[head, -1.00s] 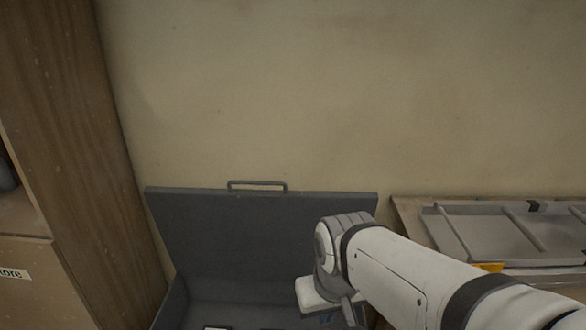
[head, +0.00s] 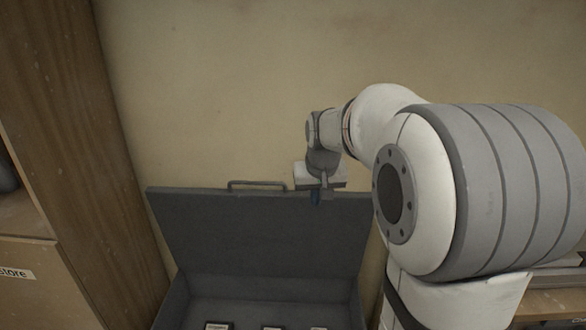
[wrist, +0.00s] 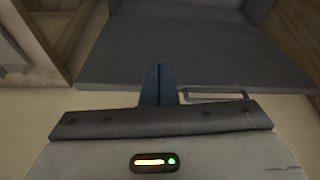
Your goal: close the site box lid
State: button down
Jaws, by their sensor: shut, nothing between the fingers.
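The grey site box (head: 262,312) stands against the wall with its lid (head: 262,228) raised and leaning back. A grey bar handle (head: 258,184) is on the lid's top edge. In the head view my gripper (head: 316,198) is at the lid's top edge, to the right of the handle. In the wrist view my gripper (wrist: 158,70) has its blue fingers shut together with nothing between them. The lid (wrist: 185,50) lies beyond them, and the handle (wrist: 216,94) is just right of the fingers. I cannot tell whether the fingers touch the lid.
Several small pale items (head: 270,327) show inside the box. A wooden cabinet (head: 75,150) with a "store" label stands close on the left. The plaster wall (head: 230,90) rises behind. A wooden surface (head: 555,303) at right is mostly hidden by my arm.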

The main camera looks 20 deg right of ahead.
jog(key=w+d+f+m+t+h+p, duration=0.1)
jog(key=w+d+f, duration=0.1)
jog(key=w+d, duration=0.65)
jog(key=w+d+f+m+p, duration=0.1)
jog(key=w+d, duration=0.5)
jog(key=w, duration=0.5)
jog(key=p+x, duration=0.2)
jog(key=x, duration=0.8)
jog(key=shift+s+a+p, duration=0.3)
jog(key=shift+s+a, duration=0.1)
jog(key=shift+s, duration=0.5)
jog(key=shift+s+a+p, duration=0.25)
jog(key=shift+s+a, duration=0.15)
jog(key=shift+s, duration=0.45)
jog(key=shift+f, duration=0.1)
